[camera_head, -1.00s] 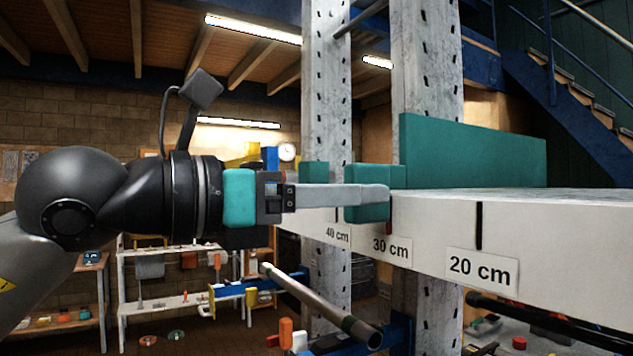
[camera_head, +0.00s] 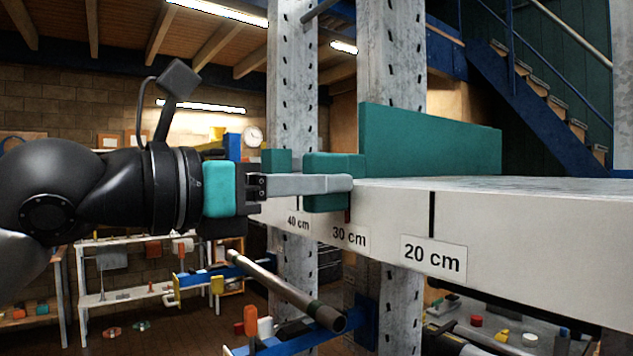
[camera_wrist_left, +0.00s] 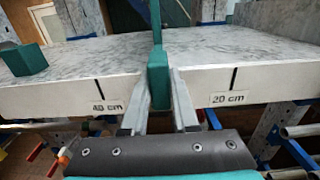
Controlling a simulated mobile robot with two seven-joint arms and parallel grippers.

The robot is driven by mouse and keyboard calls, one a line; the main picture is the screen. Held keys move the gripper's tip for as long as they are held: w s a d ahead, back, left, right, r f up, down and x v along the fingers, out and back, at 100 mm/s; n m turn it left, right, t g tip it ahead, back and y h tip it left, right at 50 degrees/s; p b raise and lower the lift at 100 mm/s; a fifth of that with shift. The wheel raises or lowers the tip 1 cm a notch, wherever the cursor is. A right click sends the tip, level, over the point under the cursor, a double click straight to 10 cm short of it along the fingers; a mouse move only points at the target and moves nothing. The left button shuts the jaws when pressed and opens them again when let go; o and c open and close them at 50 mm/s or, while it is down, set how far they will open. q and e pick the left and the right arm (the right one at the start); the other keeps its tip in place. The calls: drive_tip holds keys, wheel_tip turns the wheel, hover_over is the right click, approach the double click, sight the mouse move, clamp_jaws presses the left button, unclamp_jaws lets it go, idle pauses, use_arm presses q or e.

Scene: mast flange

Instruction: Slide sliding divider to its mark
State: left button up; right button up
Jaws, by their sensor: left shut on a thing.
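The sliding divider is a teal upright panel (camera_head: 430,140) standing across the pale shelf, with a teal block (camera_head: 318,165) at the shelf's front edge. My left gripper (camera_head: 340,184) is shut on this block; the left wrist view shows the block (camera_wrist_left: 158,80) between its two fingers. In the left wrist view the divider stands about midway between the 40 cm and 20 cm lines. My right gripper is out of view.
The shelf (camera_head: 530,225) carries a 20 cm label (camera_head: 433,255) and a 40 cm label (camera_head: 298,222). Another teal block (camera_head: 275,161) stands farther along, beyond the 40 cm line. Perforated metal posts (camera_head: 292,100) rise behind. A grey pipe (camera_head: 290,290) sits below the shelf.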

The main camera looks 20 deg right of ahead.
use_arm(q)
clamp_jaws()
drive_tip(key=w+a+p, duration=0.3)
drive_tip(key=w, duration=0.6)
drive_tip(key=shift+w+a+p, duration=0.2)
drive_tip(key=shift+p, duration=0.1)
idle(1.0)
drive_tip(key=o, duration=0.6)
unclamp_jaws()
drive_tip(key=shift+o, duration=0.2)
